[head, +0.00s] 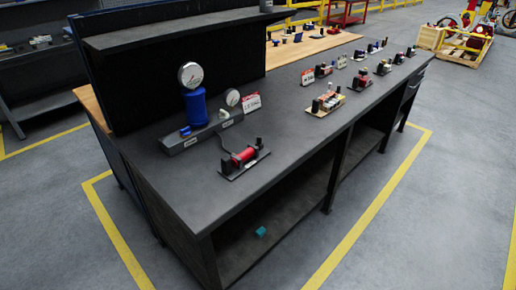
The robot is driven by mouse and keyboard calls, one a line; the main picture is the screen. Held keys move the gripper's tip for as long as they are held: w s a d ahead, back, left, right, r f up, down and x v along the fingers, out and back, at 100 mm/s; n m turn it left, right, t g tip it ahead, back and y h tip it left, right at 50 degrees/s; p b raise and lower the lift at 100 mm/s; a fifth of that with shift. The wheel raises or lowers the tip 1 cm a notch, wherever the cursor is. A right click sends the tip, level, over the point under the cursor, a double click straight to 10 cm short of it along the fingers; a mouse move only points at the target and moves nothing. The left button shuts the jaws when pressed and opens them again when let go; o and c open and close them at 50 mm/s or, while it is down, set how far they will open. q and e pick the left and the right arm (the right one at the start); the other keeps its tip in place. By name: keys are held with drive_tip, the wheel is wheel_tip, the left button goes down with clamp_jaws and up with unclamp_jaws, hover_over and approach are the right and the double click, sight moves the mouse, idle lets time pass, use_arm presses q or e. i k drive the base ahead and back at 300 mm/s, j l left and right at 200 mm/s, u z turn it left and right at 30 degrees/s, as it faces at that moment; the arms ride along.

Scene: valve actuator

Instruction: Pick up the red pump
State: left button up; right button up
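A small red cylindrical body on a dark flat base, which looks like the red pump (244,155), sits on the near part of the dark workbench top (200,183). Dark fittings stand at its ends, and a dark line runs from it toward the grey manifold block behind it. Neither of my grippers shows in the head view.
A blue cylinder (196,107) with a round gauge (190,75) stands behind the pump. A second gauge (232,97) and a red-white label (251,102) are beside it. Several small assemblies line the bench to the right. A shelf (180,30) overhangs the back. Floor in front is clear.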

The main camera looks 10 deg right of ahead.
sight(245, 154)
drive_tip(key=i+l+u, duration=0.2)
drive_tip(key=l, duration=0.2)
drive_tip(key=i+l+u, duration=0.15)
drive_tip(key=l, duration=0.25)
drive_tip(key=i+l+u, duration=0.2)
drive_tip(key=l, duration=0.25)
drive_tip(key=i+l+u, duration=0.2)
drive_tip(key=l, duration=0.3)
drive_tip(key=i+l+u, duration=0.2)
drive_tip(key=l, duration=0.25)
drive_tip(key=l+u, duration=0.15)
drive_tip(key=l, duration=0.35)
